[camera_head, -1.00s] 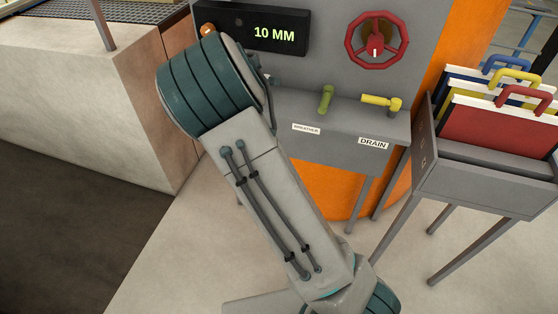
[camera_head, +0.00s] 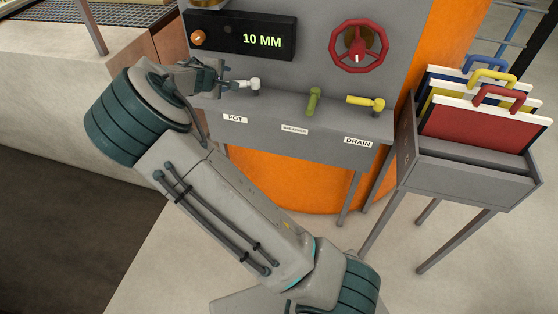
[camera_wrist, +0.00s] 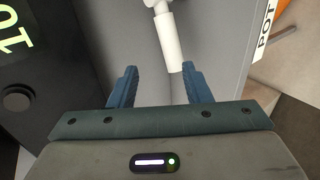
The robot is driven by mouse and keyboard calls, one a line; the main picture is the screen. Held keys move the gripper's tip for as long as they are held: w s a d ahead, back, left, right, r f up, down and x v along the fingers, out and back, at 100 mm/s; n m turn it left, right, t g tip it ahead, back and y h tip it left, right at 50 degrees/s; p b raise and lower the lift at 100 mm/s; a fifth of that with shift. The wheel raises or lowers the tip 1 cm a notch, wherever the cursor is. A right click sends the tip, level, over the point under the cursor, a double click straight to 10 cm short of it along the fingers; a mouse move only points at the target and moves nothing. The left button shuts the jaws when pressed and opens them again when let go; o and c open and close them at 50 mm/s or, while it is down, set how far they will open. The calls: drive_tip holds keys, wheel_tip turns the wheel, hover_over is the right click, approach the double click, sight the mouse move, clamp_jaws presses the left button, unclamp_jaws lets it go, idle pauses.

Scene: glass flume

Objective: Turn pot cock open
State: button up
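The pot cock is a white valve with a white lever (camera_head: 247,84) above the POT label (camera_head: 235,118) on the grey shelf. Its lever points left, toward my gripper (camera_head: 222,78). In the wrist view the white lever (camera_wrist: 170,40) comes down from the top, and its free end lies by the fingertips, closer to the right finger. My gripper (camera_wrist: 159,68) is open, with a wide gap between its blue fingers and nothing held. I cannot tell whether a finger touches the lever.
A green breather lever (camera_head: 314,101) and a yellow drain lever (camera_head: 365,101) stand right of the pot cock. A red handwheel (camera_head: 358,46) and a black display (camera_head: 240,35) reading 10 MM are on the panel behind. A rack (camera_head: 470,175) of coloured boards stands at the right.

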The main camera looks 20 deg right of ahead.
drive_tip(key=b+v, duration=0.1)
drive_tip(key=v, duration=0.7)
drive_tip(key=s+d+f+m+g+y, duration=0.1)
drive_tip(key=s+d+f+m+g, duration=0.1)
drive_tip(key=s+d+m, duration=0.3)
drive_tip(key=s+d+f+m+g+y, duration=0.1)
drive_tip(key=s+d+f+g, duration=0.1)
drive_tip(key=s+d, duration=0.35)
drive_tip(key=s+a+r+m+g+y+b, duration=0.1)
drive_tip(key=s+m+y, duration=0.1)
drive_tip(key=s, duration=0.9)
drive_tip(key=s+a+r+m+g+y+b, duration=0.1)
drive_tip(key=s+m+y, duration=0.1)
drive_tip(key=s, duration=1)
drive_tip(key=shift+a+r, duration=0.15)
drive_tip(key=shift+a, duration=0.2)
drive_tip(key=shift+w, duration=0.1)
